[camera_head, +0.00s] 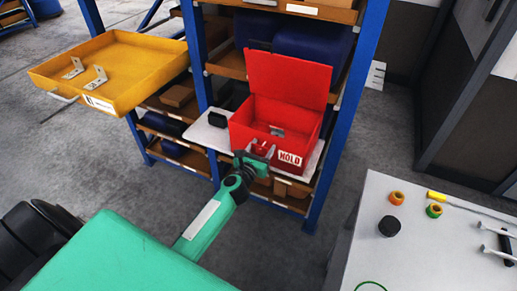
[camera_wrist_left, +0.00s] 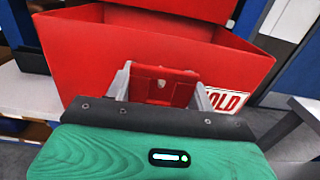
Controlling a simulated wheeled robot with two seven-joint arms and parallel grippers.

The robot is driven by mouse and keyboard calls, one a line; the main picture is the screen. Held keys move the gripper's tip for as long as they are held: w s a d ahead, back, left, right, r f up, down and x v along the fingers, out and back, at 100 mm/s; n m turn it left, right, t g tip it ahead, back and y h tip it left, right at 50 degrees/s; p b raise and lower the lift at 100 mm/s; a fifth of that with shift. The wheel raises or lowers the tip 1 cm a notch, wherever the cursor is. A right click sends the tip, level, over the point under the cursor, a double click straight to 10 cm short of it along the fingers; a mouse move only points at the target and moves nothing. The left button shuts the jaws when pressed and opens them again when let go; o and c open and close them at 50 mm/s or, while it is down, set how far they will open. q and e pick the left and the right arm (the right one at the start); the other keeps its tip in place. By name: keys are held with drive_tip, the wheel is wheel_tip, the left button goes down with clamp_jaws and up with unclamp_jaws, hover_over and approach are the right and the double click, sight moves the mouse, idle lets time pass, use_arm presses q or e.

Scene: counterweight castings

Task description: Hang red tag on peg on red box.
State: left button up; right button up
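The red box (camera_head: 252,133) stands with its lid raised on a shelf board, a white HOLD label on its front. Its front wall fills much of the left wrist view (camera_wrist_left: 90,65). My left gripper (camera_head: 259,151) is at the box's front wall, left of the label. In the left wrist view its two grey fingers (camera_wrist_left: 163,90) are on either side of the red tag (camera_wrist_left: 165,88), which fills the gap between them; they look shut on it. The tag stands in front of the box wall. The peg cannot be made out; the tag or fingers may hide it. My right gripper is out of view.
A blue-posted rack (camera_head: 199,60) holds the box, with a small black object (camera_head: 218,118) left of it. A yellow tray (camera_head: 130,58) with metal brackets juts out at left. A pale table (camera_head: 365,215) with tape rolls and tools stands at lower right. Floor between is clear.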

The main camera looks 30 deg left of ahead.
use_arm(q)
drive_tip(key=shift+o, duration=1.1)
drive_tip(key=shift+w+a+r, duration=0.35)
drive_tip(key=shift+a, duration=0.1)
drive_tip(key=shift+s+d+f, duration=0.15)
drive_tip(key=shift+s, duration=0.1)
drive_tip(key=shift+o, duration=0.9)
drive_tip(key=shift+s+d+f, duration=0.1)
drive_tip(key=shift+s+f, duration=0.1)
drive_tip(key=s+d+b, duration=0.1)
drive_tip(key=s+b, duration=0.1)
drive_tip(key=s, duration=1.1)
drive_tip(key=shift+s, duration=0.3)
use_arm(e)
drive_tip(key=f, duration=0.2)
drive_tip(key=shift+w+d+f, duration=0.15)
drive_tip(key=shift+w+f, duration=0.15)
use_arm(q)
drive_tip(key=shift+f, duration=0.1)
